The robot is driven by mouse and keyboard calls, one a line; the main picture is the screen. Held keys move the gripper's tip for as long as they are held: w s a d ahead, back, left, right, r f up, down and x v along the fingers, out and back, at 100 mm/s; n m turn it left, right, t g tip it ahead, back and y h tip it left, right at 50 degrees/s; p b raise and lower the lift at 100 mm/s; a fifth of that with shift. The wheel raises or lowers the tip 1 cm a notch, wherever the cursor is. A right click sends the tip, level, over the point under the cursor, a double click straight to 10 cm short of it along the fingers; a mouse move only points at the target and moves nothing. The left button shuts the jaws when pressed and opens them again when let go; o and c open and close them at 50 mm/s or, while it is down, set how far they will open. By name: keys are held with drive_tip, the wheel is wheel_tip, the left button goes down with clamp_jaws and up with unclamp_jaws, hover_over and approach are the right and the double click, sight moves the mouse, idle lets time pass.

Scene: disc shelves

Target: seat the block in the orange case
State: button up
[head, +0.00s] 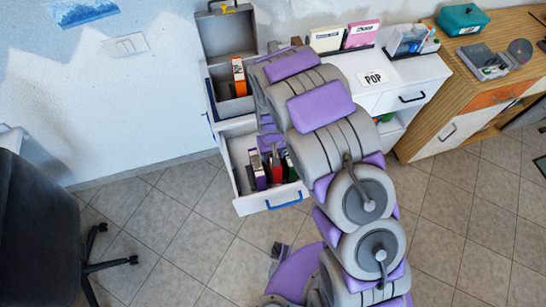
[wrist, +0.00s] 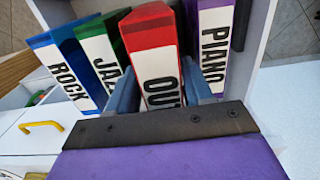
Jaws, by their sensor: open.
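A red block with a white label reading "OU" (wrist: 152,28) stands upright in the open drawer. It also shows in the head view (head: 276,170). My gripper (wrist: 158,78) is open, with one blue-grey finger on each side of the red block. I cannot tell whether the fingers touch it. Its lower end is hidden by my gripper. In the head view my gripper (head: 269,140) is over the drawer, partly hidden by my arm. An orange case (head: 239,78) stands upright in the grey open box above the drawer. Its inside cannot be made out.
In the wrist view, blue "ROCK" (wrist: 62,65) and green "JAZZ" (wrist: 104,58) blocks stand left of the red one, and a purple "PIANO" block (wrist: 215,45) stands close on its right. The white drawer (head: 240,190) is pulled out. A dark chair (head: 40,230) stands at the left.

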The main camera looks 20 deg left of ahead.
wheel_tip(320, 180, up, 6)
drive_tip(key=shift+f+p, duration=0.1)
drive_tip(key=shift+p, duration=0.3)
drive_tip(key=shift+w+d+r, duration=0.15)
drive_tip(key=shift+r, duration=0.65)
drive_tip(key=s+d+r+m, duration=0.2)
drive_tip(key=s+d+r, duration=0.2)
drive_tip(key=d+r, duration=0.45)
drive_tip(key=s+d+r+m, duration=0.1)
drive_tip(key=s+d+r, duration=0.2)
drive_tip(key=d+r, duration=0.6)
drive_tip(key=s+d+r+m, duration=0.1)
drive_tip(key=s+d+r, duration=0.3)
drive_tip(key=s, duration=0.6)
drive_tip(key=s+d+r+m+g, duration=0.1)
drive_tip(key=s+d+r+m, duration=0.1)
drive_tip(key=s+d+r, duration=0.3)
drive_tip(key=s+r, duration=0.1)
drive_tip(key=s, duration=0.3)
drive_tip(key=shift+s+g, duration=0.3)
drive_tip(key=shift+s, duration=0.1)
drive_tip(key=shift+a, duration=0.2)
